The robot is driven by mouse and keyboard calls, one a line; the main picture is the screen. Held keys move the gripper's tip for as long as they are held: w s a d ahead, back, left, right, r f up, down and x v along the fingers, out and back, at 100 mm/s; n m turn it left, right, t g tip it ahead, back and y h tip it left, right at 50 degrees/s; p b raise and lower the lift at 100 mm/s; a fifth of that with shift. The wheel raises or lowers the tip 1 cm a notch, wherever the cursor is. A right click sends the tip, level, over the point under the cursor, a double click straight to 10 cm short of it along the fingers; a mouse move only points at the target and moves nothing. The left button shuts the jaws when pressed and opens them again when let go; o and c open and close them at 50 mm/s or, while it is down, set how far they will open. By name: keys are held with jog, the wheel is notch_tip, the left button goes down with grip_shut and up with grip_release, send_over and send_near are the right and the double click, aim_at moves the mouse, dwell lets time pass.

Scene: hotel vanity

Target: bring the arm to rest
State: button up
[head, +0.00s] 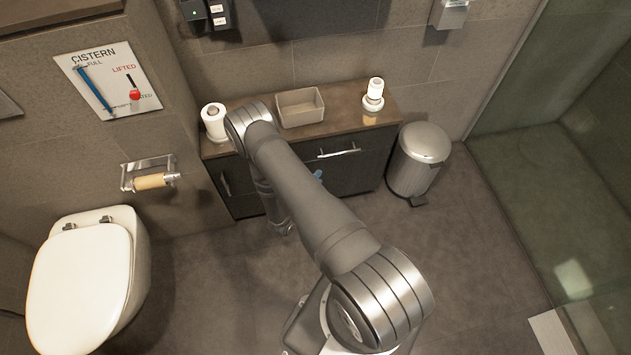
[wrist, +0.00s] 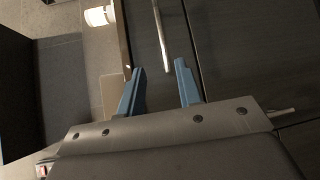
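My gripper (wrist: 160,72) shows in the wrist view as two blue fingers set apart with nothing between them. It faces the dark cabinet front (wrist: 235,45), close to a long metal handle (wrist: 161,35); I cannot tell whether it touches. In the head view, my arm reaches from the lower right up over the vanity cabinet (head: 360,170). Only a small blue bit of the gripper (head: 317,174) shows there, beside the arm, in front of the cabinet. The rest of the gripper is hidden behind the arm.
On the cabinet top stand a paper roll (head: 213,122), a beige open box (head: 300,107) and a small white stacked item (head: 374,95). A metal bin (head: 418,158) stands right of the cabinet. A toilet (head: 85,275) and a roll holder (head: 150,176) are at left. Floor between is clear.

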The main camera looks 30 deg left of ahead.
aim_at(340, 153)
jog(key=shift+s, duration=0.25)
jog(key=shift+w, duration=0.15)
dwell(0.3)
jog(key=w, duration=0.5)
jog(key=w+f, duration=0.1)
jog(key=w, duration=0.5)
jog(key=w+f, duration=0.1)
jog(key=w, duration=0.5)
jog(key=shift+d+f, duration=0.15)
jog(key=shift+f, duration=0.05)
jog(key=shift+s, duration=0.1)
